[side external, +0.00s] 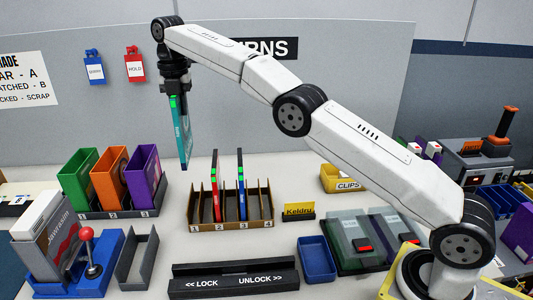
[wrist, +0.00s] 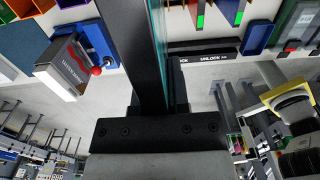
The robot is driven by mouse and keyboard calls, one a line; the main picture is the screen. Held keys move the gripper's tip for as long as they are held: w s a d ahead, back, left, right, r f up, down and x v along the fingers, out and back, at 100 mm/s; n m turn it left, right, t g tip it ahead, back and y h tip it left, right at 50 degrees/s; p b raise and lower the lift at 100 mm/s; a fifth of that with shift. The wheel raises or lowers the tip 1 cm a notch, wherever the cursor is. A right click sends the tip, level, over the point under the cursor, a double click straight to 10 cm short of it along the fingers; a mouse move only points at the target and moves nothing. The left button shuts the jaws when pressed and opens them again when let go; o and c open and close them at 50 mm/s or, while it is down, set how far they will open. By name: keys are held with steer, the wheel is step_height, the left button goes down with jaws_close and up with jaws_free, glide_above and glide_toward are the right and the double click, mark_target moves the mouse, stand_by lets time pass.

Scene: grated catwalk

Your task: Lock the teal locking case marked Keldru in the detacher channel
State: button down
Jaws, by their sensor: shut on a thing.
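The teal case (side external: 184,142) hangs upright and edge-on from my gripper (side external: 174,86), which is shut on its upper end. It is high above the counter, left of the slotted rack, touching nothing below. A green patch shows near its top; no name is readable on it. In the wrist view its teal edge (wrist: 161,30) shows beside a long dark part. The detacher channel (side external: 234,284) is a long black block at the counter's front, marked LOCK to the left and UNLOCK to the right. It also shows in the wrist view (wrist: 203,50), partly hidden.
A numbered rack (side external: 262,215) holds a red case (side external: 216,186) and a blue case (side external: 240,187). A yellow Keldru sign (side external: 299,212) stands beside it. Left are coloured bins (side external: 108,185) and a blue fixture with a red-knobbed lever (side external: 90,255). A blue tray (side external: 317,260) is right.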

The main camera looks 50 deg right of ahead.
mark_target(177, 100)
steer(key=shift+s+a+r+m, duration=0.5)
steer(key=shift+r+m, duration=0.2)
steer(key=shift+m, duration=0.1)
steer(key=shift+s+a+r+m, duration=0.3)
steer(key=shift+s+r+m, duration=0.1)
steer(key=shift+s+m, duration=0.1)
steer(key=shift+s+a+r+m, duration=0.25)
steer(key=shift+s+r+m, duration=0.1)
steer(key=shift+s+m, duration=0.15)
steer(key=s+a+f+m, duration=0.1)
steer(key=s+m, duration=0.6)
steer(key=s, duration=0.6)
steer(key=s+a+f+m, duration=0.1)
steer(key=s+f+m, duration=0.1)
steer(key=s+m, duration=0.8)
step_height(177, 100, down, 11)
steer(key=s+n, duration=0.2)
steer(key=shift+s+n, duration=0.2)
steer(key=shift+n, duration=0.1)
steer(key=shift+d+f, duration=0.1)
steer(key=shift+f, duration=0.2)
